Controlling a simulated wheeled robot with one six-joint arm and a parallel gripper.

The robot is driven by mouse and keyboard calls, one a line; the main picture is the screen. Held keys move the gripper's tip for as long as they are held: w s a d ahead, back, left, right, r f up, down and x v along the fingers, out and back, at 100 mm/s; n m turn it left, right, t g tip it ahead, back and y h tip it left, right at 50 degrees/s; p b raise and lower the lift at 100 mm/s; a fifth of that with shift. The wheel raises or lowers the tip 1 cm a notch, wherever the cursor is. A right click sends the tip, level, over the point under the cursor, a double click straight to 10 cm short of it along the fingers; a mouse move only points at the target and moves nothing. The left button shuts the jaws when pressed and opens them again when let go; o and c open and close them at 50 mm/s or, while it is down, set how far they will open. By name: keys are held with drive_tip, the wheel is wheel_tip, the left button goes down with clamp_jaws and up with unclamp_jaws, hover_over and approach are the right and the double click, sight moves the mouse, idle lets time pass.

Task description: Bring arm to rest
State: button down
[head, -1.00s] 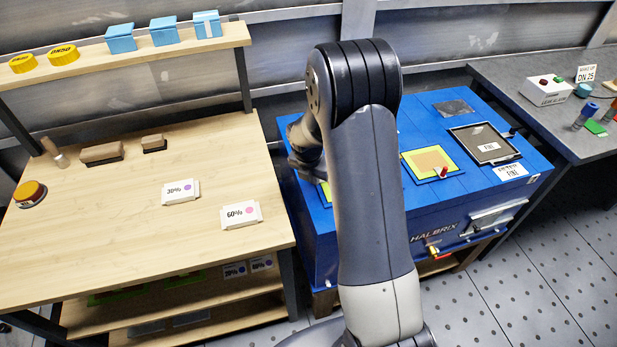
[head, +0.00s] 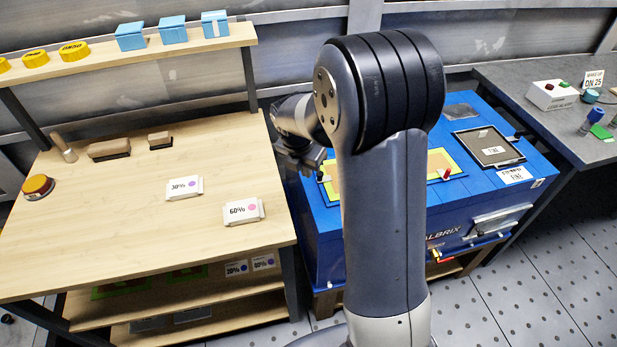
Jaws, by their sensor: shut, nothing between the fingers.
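My gripper (head: 303,166) is in the head view, left of my upper arm, over the left end of the blue machine (head: 310,240). It is folded back behind my big elbow joint and partly hidden. Its fingers look shut, with nothing seen in them. My arm stands up through the middle of the picture and hides part of the machine's top.
A wooden bench (head: 110,230) stands at left with boxes marked 30% (head: 184,187) and 60% (head: 243,211), brushes (head: 109,149) and a yellow button (head: 38,186). A shelf (head: 130,58) holds blue boxes (head: 173,30). A grey table (head: 560,125) stands at right.

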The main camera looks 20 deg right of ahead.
drive_tip(key=shift+a+r, duration=0.1)
drive_tip(key=shift+r, duration=0.4)
drive_tip(key=shift+s, duration=0.1)
drive_tip(key=x, duration=1)
drive_tip(key=shift+a+f, duration=0.1)
drive_tip(key=shift+f, duration=0.05)
drive_tip(key=a, duration=0.1)
drive_tip(key=a+r+b, duration=0.1)
drive_tip(key=a, duration=0.1)
drive_tip(key=shift+f, duration=0.1)
